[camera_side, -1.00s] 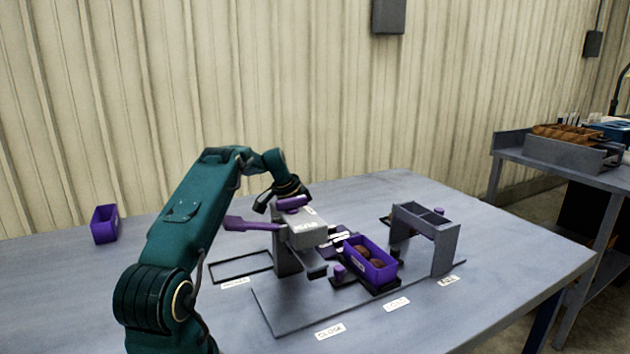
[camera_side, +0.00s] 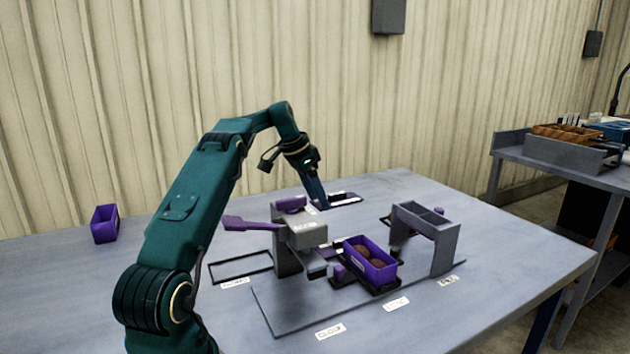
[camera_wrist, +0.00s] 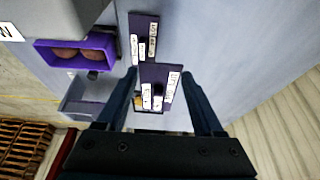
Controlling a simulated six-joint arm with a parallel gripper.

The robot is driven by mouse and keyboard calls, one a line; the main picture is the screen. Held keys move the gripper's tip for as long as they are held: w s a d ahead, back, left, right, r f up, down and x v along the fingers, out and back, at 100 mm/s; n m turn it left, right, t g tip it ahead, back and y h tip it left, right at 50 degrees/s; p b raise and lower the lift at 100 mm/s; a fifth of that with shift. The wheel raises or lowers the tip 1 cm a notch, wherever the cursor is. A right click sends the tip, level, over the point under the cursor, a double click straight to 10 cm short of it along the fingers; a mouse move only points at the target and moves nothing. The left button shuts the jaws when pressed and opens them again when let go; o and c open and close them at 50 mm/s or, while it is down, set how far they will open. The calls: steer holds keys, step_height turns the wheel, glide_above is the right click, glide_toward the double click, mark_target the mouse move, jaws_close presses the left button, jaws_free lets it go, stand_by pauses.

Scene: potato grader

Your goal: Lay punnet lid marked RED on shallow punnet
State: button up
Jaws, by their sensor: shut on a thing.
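The shallow punnet (camera_side: 385,266) is purple, holds brown potatoes, and stands open on the dark carriage of the grader. It also shows in the wrist view (camera_wrist: 106,62). My gripper (camera_side: 322,203) points down behind the grader, low over the table. In the wrist view my gripper (camera_wrist: 160,82) is shut on a dark purple lid (camera_wrist: 160,70) with white labels. A second dark lid (camera_wrist: 143,22) with labels lies just beyond it. The label words are too small to read, so I cannot tell which lid is marked RED. The fingertips partly hide the held lid in the side view.
The grey grader head (camera_side: 307,233) with a purple lever (camera_side: 250,224) stands between my gripper and the punnet. A grey arch (camera_side: 447,245) stands right of the punnet. Another purple punnet (camera_side: 105,224) is at far left. The front left table is clear.

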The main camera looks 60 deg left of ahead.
steer(key=d+r, duration=0.3)
steer(key=d, duration=0.3)
steer(key=d+r, duration=0.3)
steer(key=d, duration=0.4)
steer(key=s+d+n, duration=0.1)
steer(key=s+d, duration=0.2)
steer(key=d, duration=0.4)
steer(key=s+d+n, duration=0.1)
steer(key=s+d, duration=0.2)
steer(key=d, duration=0.4)
steer(key=shift+w+a+f+n+g+y, duration=0.85)
steer(key=shift+w+f+n, duration=0.85)
steer(key=shift+n, duration=0.95)
steer(key=shift+w+a+f+n+g+y, duration=0.65)
steer(key=shift+w+a+f+n, duration=0.6)
steer(key=shift+w+n, duration=1.05)
steer(key=shift+w+a+f+n+g+y, duration=0.75)
steer(key=shift+w+f+n, duration=0.9)
steer(key=shift+n, duration=1.3)
steer(key=shift+s+f, duration=0.15)
steer(key=shift+f, duration=0.55)
steer(key=o, duration=1.1)
